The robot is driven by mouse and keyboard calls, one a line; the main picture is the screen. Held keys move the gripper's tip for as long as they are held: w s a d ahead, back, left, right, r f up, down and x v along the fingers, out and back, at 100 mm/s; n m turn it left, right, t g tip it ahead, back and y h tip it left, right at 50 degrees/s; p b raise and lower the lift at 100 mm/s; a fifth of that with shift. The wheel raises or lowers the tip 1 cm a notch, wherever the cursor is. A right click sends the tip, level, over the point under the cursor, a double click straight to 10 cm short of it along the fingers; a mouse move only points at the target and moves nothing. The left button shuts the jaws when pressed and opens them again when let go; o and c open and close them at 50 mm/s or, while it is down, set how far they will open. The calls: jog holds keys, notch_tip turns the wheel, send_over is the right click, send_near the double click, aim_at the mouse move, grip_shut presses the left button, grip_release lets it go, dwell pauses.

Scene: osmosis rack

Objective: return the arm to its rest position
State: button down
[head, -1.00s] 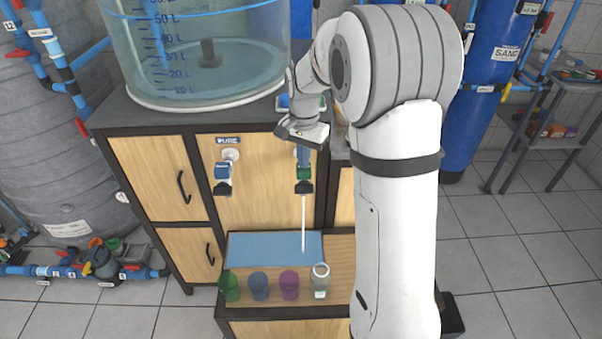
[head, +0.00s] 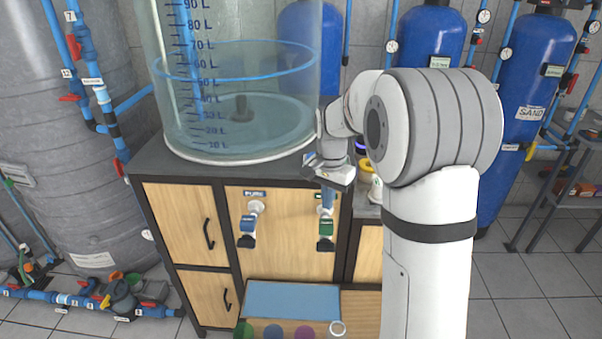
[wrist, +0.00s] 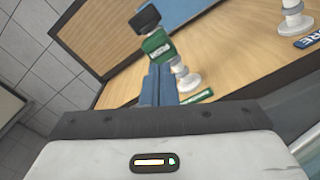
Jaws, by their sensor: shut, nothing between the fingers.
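My gripper (head: 328,196) is at the cabinet front, just above the right tap, pointing down. Its blue fingers (wrist: 158,85) are shut together with nothing between them. The right tap has a green handle (head: 326,227), which also shows in the wrist view (wrist: 156,46) just beyond the fingertips. I cannot tell whether the fingers touch it. No stream shows under this tap. My arm is raised and reaches left and forward from the right side of the head view.
A left tap with a blue handle (head: 247,225) sits under a label. A large clear tank (head: 240,110) stands on the cabinet (head: 180,215). Blue cylinders (head: 535,75) stand behind right.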

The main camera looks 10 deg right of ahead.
jog(key=s+r+n+t, duration=0.1)
jog(key=s+n, duration=0.3)
jog(key=s, duration=0.9)
jog(key=s+r+n+t, duration=0.2)
jog(key=s+r+n, duration=0.2)
jog(key=s, duration=0.9)
jog(key=shift+a, duration=0.2)
jog(key=c, duration=2.2)
grip_release()
jog(key=shift+r, duration=0.1)
